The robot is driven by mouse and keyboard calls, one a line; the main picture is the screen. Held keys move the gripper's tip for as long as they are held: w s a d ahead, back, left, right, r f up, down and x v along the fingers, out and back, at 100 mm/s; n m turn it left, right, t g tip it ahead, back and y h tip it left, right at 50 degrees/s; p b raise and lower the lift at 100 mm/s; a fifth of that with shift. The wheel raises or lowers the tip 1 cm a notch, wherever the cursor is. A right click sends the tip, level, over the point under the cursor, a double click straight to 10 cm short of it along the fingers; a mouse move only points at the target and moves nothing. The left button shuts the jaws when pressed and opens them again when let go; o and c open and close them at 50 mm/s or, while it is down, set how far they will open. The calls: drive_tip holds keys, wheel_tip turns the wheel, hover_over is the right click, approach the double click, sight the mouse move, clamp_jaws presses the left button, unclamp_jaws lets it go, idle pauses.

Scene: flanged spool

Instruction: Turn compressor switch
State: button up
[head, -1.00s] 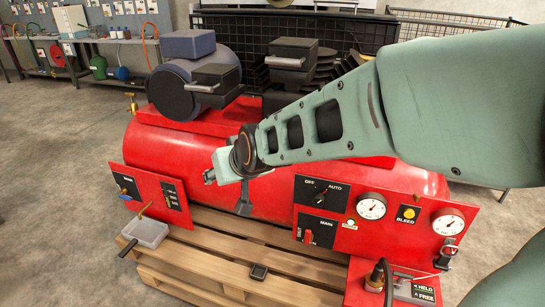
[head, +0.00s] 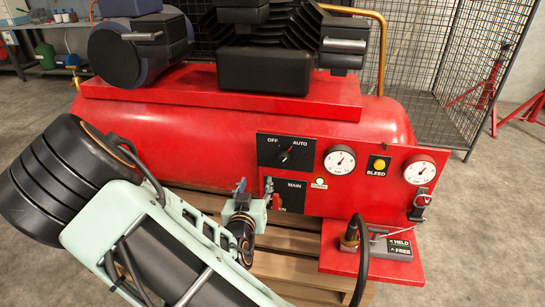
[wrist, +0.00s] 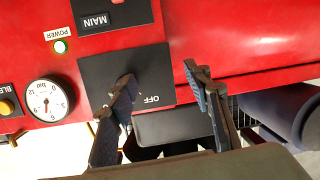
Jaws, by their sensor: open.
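The compressor switch is a black rotary knob (head: 285,156) on a black plate (head: 265,145) marked OFF and AUTO, on the red front panel. Its exact pointing is too small to tell. My gripper (head: 254,190) is open and empty, just below and left of this plate, in front of the left edge of the MAIN plate. In the wrist view the panel appears upside down.
Below are the MAIN plate (head: 296,192) with a red lever (head: 275,202). Gauges (head: 339,160), the yellow BLEED button (head: 379,164) and a lit POWER lamp (wrist: 60,46) sit nearby. A red shelf (head: 345,255) with a hose fitting juts out at lower right. The red tank (head: 200,140) lies behind.

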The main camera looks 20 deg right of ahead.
sight(283, 162)
drive_tip(key=s+d+r+t+h, duration=0.1)
drive_tip(key=s+d+h, duration=0.15)
drive_tip(key=d, duration=0.25)
drive_tip(key=x, duration=0.3)
drive_tip(key=b+x, duration=0.1)
drive_tip(key=x, duration=0.3)
drive_tip(key=b+x, duration=0.1)
drive_tip(key=x, duration=0.2)
drive_tip(key=shift+d+r, duration=0.35)
drive_tip(key=c, duration=1.2)
drive_tip(key=shift+o, duration=0.2)
